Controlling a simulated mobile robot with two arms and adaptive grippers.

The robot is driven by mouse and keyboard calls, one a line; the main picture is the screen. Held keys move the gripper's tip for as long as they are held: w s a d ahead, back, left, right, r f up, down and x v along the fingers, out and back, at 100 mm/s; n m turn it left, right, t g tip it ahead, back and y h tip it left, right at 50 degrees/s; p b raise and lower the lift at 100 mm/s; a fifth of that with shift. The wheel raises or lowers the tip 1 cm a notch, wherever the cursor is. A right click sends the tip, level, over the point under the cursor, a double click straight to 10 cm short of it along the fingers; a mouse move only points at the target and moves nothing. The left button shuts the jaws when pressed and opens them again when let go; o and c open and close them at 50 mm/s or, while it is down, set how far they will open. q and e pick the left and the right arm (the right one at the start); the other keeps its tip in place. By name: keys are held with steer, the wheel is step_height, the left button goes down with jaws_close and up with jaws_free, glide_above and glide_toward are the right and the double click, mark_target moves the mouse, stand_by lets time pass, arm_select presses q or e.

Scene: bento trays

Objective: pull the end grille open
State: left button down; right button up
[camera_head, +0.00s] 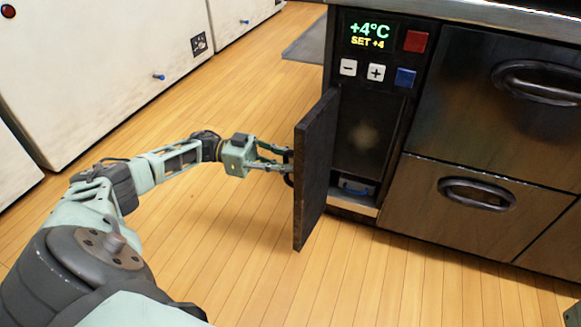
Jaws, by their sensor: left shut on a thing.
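The end grille (315,172) is a dark panel at the left end of the steel counter. It stands swung out from the opening, seen nearly edge-on. My left gripper (286,160) is shut on the grille's dark handle, on the panel's left face. The panel hides part of the fingertips and the handle. Behind the grille the compartment (362,135) is open, with a dusty pale patch on its back and a small blue-and-white item (356,187) at the bottom.
Above the opening is a control panel (378,50) reading +4°C with several buttons. Steel drawers (477,200) with dark handles stand to the right. White cabinets (110,75) line the upper left. The wooden floor (235,245) around the grille is clear.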

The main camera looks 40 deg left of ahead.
arm_select(q)
steer(key=shift+s, duration=0.15)
steer(key=c, duration=2)
jaws_free()
steer(key=shift+c, duration=0.2)
steer(key=shift+a, duration=0.15)
steer(key=v, duration=0.7)
steer(key=shift+a, duration=0.15)
steer(key=shift+s, duration=0.1)
